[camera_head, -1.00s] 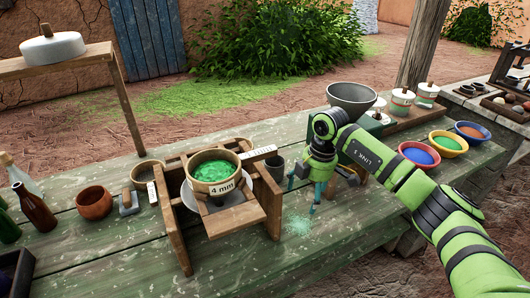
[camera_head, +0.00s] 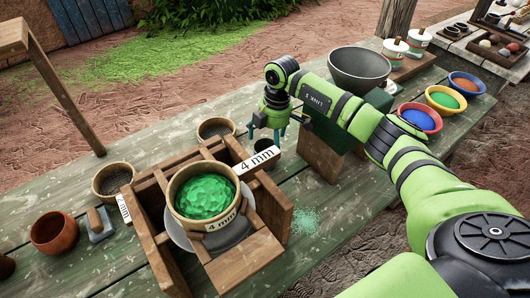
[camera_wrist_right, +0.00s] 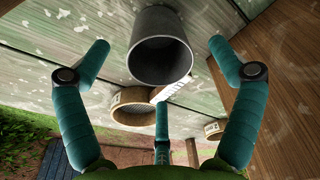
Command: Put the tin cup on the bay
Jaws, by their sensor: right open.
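The tin cup is a dark grey cylinder (camera_head: 267,160) standing on the green worn table, behind and right of the wooden sieve stand; its upper part is partly hidden by my fingers. My right gripper (camera_head: 266,137) is above the cup with its teal fingers pointing down. In the right wrist view the cup (camera_wrist_right: 160,50) shows its open mouth between the spread fingers (camera_wrist_right: 159,47), which look clear of its wall. The right gripper is open and empty. I cannot tell which part here is the bay. My left gripper is not in view.
The wooden stand (camera_head: 165,252) holds a sieve of green grains (camera_head: 205,197). A green block (camera_head: 340,125) and dark bowl (camera_head: 358,68) stand right of the cup. Small sieves (camera_head: 216,128) lie left of it.

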